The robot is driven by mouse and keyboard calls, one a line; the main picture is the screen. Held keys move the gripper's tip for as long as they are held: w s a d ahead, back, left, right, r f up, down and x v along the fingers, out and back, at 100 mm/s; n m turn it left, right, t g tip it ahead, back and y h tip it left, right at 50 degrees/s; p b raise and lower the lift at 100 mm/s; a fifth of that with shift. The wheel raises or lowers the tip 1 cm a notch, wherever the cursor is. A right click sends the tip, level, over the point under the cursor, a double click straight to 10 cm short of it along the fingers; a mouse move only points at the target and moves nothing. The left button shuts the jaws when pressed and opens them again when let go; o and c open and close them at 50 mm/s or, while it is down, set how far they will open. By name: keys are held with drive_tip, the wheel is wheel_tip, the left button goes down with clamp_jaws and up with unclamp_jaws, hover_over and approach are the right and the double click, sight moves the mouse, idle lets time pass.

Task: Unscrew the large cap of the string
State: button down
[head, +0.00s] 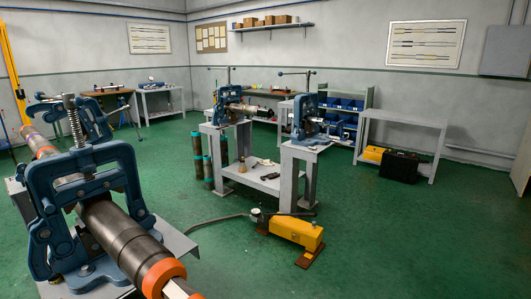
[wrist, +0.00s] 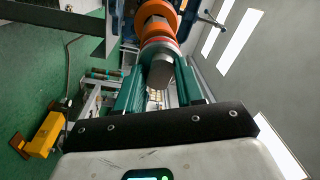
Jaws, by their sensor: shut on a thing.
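The string (head: 120,238) is a thick dark pipe running through a blue vise (head: 125,165) at the left front. An orange collar (head: 163,275) sits near its near end, with a pale narrower stretch beyond it, cut by the bottom edge. In the wrist view, past the orange collar (wrist: 156,14), a red-and-white banded end piece with a grey round face (wrist: 160,70) points toward me; I take it for the large cap. My gripper (wrist: 160,66) is shut on it, its teal fingers on either side. The exact contact is partly hidden. My gripper is not visible in the head view.
A second blue vise (head: 92,118) stands behind along the string. Two more vises stand on grey stands (head: 302,160) mid-room. A yellow pump (head: 298,232) with a hose lies on the green floor. The floor at right is clear.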

drive_tip(key=shift+s+d, duration=0.35)
drive_tip(key=shift+d, duration=0.15)
idle(0.4)
drive_tip(key=shift+b+v, duration=0.55)
drive_tip(key=shift+v, duration=1.5)
drive_tip(key=shift+r, duration=0.25)
drive_tip(key=s+d+r+g+h+p, duration=0.1)
drive_tip(key=s+d+r+p, duration=0.2)
drive_tip(key=p, duration=0.7)
wheel_tip(320, 180, up, 3)
drive_tip(key=shift+d+f+h, duration=0.25)
drive_tip(key=shift+d+h, duration=0.05)
drive_tip(key=shift+d, duration=0.1)
drive_tip(key=p, duration=0.3)
drive_tip(key=shift+g+h, duration=0.4)
drive_tip(key=g+h+p, duration=0.1)
drive_tip(key=p, duration=0.6)
drive_tip(key=shift+h, duration=0.4)
